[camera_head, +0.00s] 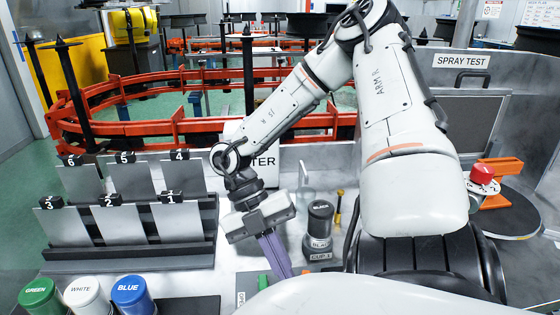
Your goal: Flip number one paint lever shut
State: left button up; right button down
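My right gripper (281,273) hangs from the arm marked "ARM R" and points down over the front of the bench. Its long purple-grey fingers overlap in this view, so the gap between them does not show. A small green piece (262,282) stands just left of the fingertips; I cannot tell whether it is the number one paint lever. An "OPEN" label (240,298) lies left of it, partly cut off by white bodywork in the foreground. A black cup (319,222) stands on a base marked "CUP 1", right of the gripper. My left gripper is not in view.
Numbered grey panels (120,226) stand in a rack at left. Green (40,294), white (88,295) and blue (131,294) paint containers are at front left. A red button (482,175) and the "SPRAY TEST" board (474,62) are at right.

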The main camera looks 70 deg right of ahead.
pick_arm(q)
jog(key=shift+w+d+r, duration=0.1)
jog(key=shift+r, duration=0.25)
pick_arm(e)
jog(key=shift+d+r, duration=0.1)
jog(key=shift+d, duration=0.1)
jog(key=shift+s+d, duration=0.15)
jog(key=shift+d, duration=0.05)
pick_arm(q)
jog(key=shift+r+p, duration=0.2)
jog(key=shift+p, duration=0.2)
pick_arm(e)
jog(key=shift+s+d, duration=0.15)
jog(key=shift+d, duration=0.2)
